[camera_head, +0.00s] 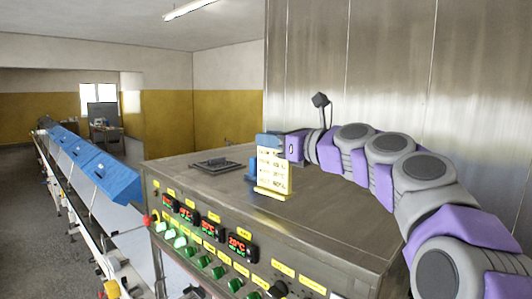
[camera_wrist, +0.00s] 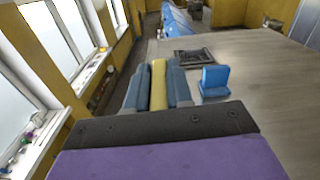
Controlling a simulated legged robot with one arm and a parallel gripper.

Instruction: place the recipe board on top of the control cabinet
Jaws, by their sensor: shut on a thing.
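The recipe board (camera_head: 273,172) is an upright cream panel with dark writing and a yellow foot. My gripper (camera_head: 268,140) is shut on its upper part, with a blue finger across the top in the head view. In the wrist view the board (camera_wrist: 158,85) is a yellow edge between the two blue fingers. The control cabinet (camera_head: 335,222) has a brown metal top and a front panel of displays and knobs. The board is over this top, its foot at or just above the surface; I cannot tell whether it touches.
A small blue stand (camera_wrist: 214,82) is on the cabinet top, mostly hidden behind the board in the head view. A dark flat frame (camera_head: 217,166) lies farther back. A conveyor with blue covers (camera_head: 108,175) runs along the left. The right part of the top is clear.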

